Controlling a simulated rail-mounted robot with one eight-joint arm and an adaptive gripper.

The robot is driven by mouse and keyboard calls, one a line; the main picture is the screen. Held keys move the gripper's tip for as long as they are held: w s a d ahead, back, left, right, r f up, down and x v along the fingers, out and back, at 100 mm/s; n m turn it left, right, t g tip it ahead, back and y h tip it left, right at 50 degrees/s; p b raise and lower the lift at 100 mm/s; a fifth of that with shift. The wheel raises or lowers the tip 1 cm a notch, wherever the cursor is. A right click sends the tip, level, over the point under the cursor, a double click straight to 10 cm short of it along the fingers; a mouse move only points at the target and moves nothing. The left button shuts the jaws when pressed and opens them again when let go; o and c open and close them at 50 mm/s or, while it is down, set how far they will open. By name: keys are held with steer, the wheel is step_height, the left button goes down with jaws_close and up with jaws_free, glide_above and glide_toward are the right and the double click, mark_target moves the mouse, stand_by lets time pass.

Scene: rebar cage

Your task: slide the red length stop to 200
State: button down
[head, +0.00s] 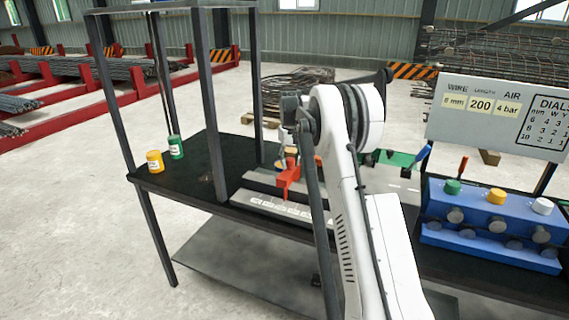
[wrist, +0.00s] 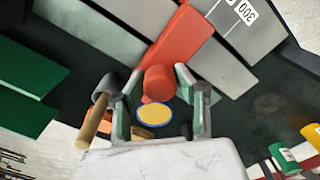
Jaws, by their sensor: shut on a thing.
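The red length stop (head: 287,179) sits across the grey rail (head: 262,204) on the bench. In the wrist view the stop (wrist: 182,42) is a red bar with a round knob. My gripper (wrist: 157,88) is shut on the stop, with a finger on either side of its knob. In the wrist view a label reading 300 (wrist: 241,11) shows to the right of the stop. The scale marks in the head view are too small to read, so I cannot tell the stop's exact value. The sign board (head: 499,106) shows length 200.
A yellow can (head: 155,161) and a green can (head: 176,147) stand at the bench's left. Dark frame posts (head: 209,100) rise beside the rail. A blue valve block (head: 492,230) sits at the right. A hammer (wrist: 98,108) lies near my gripper in the wrist view.

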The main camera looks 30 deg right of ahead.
steer(key=c, duration=1.3)
jaws_free()
step_height(320, 180, up, 12)
steer(key=shift+r, duration=0.1)
